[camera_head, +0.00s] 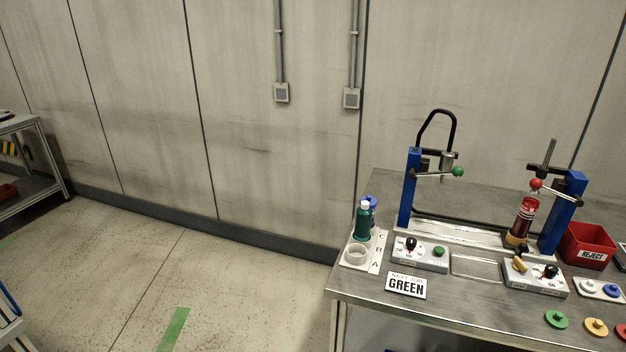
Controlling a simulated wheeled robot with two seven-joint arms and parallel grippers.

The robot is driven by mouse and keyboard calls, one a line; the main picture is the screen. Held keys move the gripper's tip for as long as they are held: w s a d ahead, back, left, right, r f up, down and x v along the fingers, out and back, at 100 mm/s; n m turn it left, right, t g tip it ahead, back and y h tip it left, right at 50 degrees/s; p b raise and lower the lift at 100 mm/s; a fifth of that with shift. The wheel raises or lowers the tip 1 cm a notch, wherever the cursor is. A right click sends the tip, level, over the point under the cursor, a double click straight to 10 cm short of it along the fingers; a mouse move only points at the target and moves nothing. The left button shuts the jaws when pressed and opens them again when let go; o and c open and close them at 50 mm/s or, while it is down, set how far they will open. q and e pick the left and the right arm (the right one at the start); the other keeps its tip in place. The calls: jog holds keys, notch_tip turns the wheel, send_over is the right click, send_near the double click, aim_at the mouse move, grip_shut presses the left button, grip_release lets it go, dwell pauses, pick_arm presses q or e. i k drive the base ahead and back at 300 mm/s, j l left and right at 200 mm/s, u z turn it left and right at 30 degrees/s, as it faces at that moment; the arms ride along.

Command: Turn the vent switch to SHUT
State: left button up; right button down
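The vent switch cannot be told for certain, as the labels on the control boxes are too small to read. The left grey control box (421,262) carries a black knob (411,244) and a green button (439,251). The right grey control box (535,286) carries a yellow lever knob (519,264) and a black knob (551,271). Both boxes sit on the grey bench (460,320) in front of the pump rig. Neither of my grippers is in view.
Blue posts (409,188) carry levers with a green ball (457,172) and a red ball (536,184). A dark red cylinder (523,220) stands by the right post. A green bottle (362,222), GREEN sign (406,286) and red REJECT bin (588,246) stand nearby. Left floor is open.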

aim_at(518, 265)
jog(key=z, duration=0.4)
jog(key=i+l+z, duration=0.1)
jog(key=z, duration=0.3)
jog(key=i+z, duration=0.5)
jog(key=z, duration=0.25)
